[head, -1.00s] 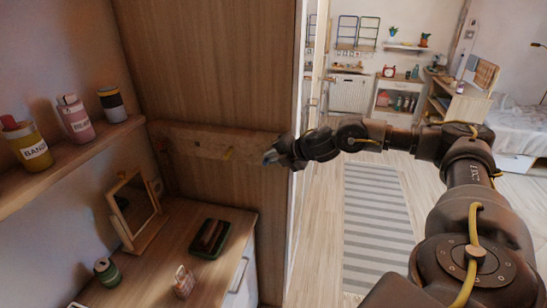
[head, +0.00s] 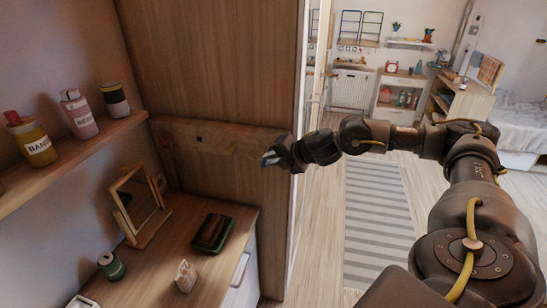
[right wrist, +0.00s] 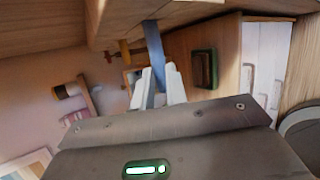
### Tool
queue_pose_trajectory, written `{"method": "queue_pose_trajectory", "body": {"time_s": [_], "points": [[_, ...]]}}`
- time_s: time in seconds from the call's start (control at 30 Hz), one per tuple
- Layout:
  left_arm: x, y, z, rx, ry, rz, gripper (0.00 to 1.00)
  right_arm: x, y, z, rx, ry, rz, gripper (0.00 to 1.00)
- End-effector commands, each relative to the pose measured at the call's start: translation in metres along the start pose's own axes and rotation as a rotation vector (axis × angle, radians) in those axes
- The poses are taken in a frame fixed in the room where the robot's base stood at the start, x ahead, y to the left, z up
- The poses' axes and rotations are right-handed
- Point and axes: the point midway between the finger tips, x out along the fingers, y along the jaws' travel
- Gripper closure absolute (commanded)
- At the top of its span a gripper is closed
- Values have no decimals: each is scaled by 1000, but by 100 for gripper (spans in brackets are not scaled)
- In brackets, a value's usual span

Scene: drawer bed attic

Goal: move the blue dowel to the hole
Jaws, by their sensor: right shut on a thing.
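My right gripper (head: 270,157) is at the right end of a wooden rail (head: 212,136) on the wood panel. In the right wrist view, its pale fingers (right wrist: 158,88) are shut on the blue dowel (right wrist: 153,45), a slim blue bar that points away from the gripper toward the rail (right wrist: 200,10). I cannot tell whether the dowel's far end touches the rail. In the head view the dowel is too small to make out clearly. A yellow-orange dowel (head: 231,148) sticks out of the rail to the left of the gripper. The hole is not clearly visible. My left gripper is out of view.
Below the rail is a wooden desk (head: 170,250) with a mirror (head: 137,203), a dark green tray (head: 213,233) and a green can (head: 110,265). A shelf (head: 75,150) with several bottles is at left. A striped rug (head: 375,215) lies on open floor.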

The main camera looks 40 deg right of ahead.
Motion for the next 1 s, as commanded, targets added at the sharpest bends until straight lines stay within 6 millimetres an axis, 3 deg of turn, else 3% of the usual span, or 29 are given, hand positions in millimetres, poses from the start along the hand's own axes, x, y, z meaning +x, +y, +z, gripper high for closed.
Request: {"method": "queue_pose_trajectory", "body": {"time_s": [1.0], "points": [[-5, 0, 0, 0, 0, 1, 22, -10, 1, -29, 0, 0, 0, 100]]}}
